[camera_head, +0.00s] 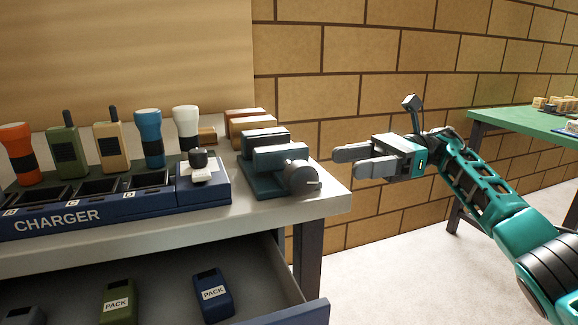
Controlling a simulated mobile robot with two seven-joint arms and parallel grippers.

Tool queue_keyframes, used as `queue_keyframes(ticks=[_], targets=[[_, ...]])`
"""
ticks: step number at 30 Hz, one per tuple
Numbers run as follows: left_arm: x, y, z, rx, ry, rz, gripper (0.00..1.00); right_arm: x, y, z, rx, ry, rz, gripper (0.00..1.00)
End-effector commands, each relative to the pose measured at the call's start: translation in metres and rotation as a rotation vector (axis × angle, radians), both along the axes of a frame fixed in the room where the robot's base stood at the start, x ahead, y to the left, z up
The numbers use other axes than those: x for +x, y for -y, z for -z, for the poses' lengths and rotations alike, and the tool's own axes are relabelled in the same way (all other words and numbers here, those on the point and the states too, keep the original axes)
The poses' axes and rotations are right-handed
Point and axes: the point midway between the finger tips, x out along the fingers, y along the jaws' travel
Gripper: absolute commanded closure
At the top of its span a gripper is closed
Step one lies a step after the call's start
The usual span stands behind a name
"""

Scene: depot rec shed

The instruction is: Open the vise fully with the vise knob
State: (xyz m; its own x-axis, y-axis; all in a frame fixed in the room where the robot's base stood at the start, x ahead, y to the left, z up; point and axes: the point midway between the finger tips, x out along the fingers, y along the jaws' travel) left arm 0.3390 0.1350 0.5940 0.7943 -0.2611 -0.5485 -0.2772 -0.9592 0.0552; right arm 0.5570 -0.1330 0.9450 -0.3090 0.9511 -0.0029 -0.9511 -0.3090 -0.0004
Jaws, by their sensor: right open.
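The vise (262,184) is a blue-grey body at the right end of the bench top. Its front jaw (280,157) faces a darker jaw behind it; I cannot tell how wide the gap between them is. My left gripper is not in view.
Wooden blocks (250,125) stand behind the vise. A charger (90,205) with several torches and radios fills the left of the bench (235,219). Below, an open drawer (258,262) holds packs. A brick wall stands behind; a green table (520,118) is at right.

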Motion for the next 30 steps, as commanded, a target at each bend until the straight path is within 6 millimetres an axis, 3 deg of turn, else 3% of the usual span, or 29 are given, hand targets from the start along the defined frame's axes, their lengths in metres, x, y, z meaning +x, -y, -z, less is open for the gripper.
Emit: queue_keyframes(ticks=[18,30], targets=[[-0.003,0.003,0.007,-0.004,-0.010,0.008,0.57,-0.033,-0.101,0.001,0.003,-0.002,-0.002,0.42],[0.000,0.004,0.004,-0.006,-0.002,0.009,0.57,-0.038,-0.115,0.000,0.003,-0.002,0.000,0.42]])
